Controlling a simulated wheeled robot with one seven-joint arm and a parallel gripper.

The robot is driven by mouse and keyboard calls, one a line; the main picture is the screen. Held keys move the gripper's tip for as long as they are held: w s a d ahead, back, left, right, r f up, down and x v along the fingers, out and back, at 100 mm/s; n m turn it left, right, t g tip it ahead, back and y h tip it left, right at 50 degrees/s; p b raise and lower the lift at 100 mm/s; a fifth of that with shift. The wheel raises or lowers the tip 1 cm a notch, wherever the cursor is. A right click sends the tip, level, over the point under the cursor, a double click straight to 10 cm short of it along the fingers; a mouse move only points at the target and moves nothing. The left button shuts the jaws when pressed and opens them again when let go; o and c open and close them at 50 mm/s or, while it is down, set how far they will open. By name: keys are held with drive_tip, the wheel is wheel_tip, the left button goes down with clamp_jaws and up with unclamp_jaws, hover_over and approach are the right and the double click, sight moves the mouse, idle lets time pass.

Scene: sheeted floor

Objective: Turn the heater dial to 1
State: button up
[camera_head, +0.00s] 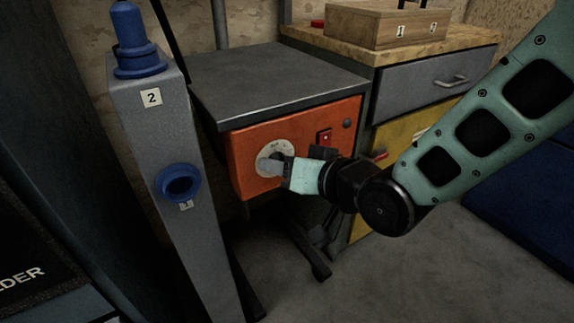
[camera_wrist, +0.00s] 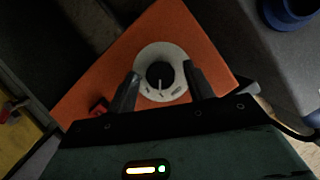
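The heater is an orange panel (camera_head: 243,150) under a grey metal top. Its dial, a black knob on a white round plate (camera_head: 287,148), is partly hidden by my gripper (camera_head: 270,163) in the head view. In the wrist view the black knob (camera_wrist: 160,75) sits in the middle of the white plate (camera_wrist: 177,54), with a light pointer line toward the bottom of the picture. My gripper's two dark fingers (camera_wrist: 161,84) stand apart on either side of the dial, with a gap to the knob on both sides. The plate's markings are too small to read.
A red switch (camera_head: 324,137) is right of the dial. A grey post (camera_head: 150,115) with blue fittings (camera_head: 179,183) stands to the left. A wooden box (camera_head: 385,24) sits on a wood-topped cabinet (camera_head: 478,37) at the right, with a grey drawer (camera_head: 425,85).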

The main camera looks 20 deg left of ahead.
drive_tip(key=b+v, duration=0.9)
drive_tip(key=v, duration=0.8)
drive_tip(key=shift+d, duration=0.15)
drive_tip(key=shift+r, duration=0.1)
